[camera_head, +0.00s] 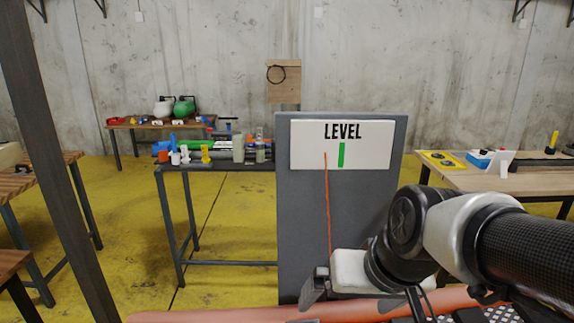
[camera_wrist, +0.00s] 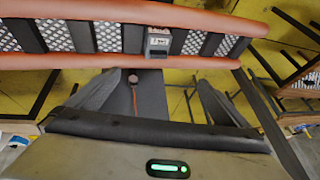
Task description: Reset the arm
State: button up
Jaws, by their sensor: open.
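My arm reaches in from the right in the head view, bent at a dark joint. My gripper (camera_head: 312,290) is at its end, low in front of the grey panel and just above an orange tube (camera_head: 200,314). In the wrist view my gripper (camera_wrist: 155,82) has its two grey fingers spread apart, with nothing held between them. A thin orange-red line shows beyond, in the gap. The gripper's far finger is partly hidden in the head view.
A grey panel (camera_head: 300,220) with a white LEVEL sign (camera_head: 342,145) and green bar stands ahead. Two orange tubes with a slatted floor and a small labelled box (camera_wrist: 158,42) cross the wrist view. Cluttered tables (camera_head: 215,166) stand behind.

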jog(key=s+d+r+h+p, duration=0.2)
jog(key=s+d+r, duration=0.2)
jog(key=s+r, duration=0.15)
notch_tip(320, 180, up, 14)
jog(key=p, duration=1.4)
jog(key=shift+w+t, duration=0.15)
jog(key=shift+t, duration=0.15)
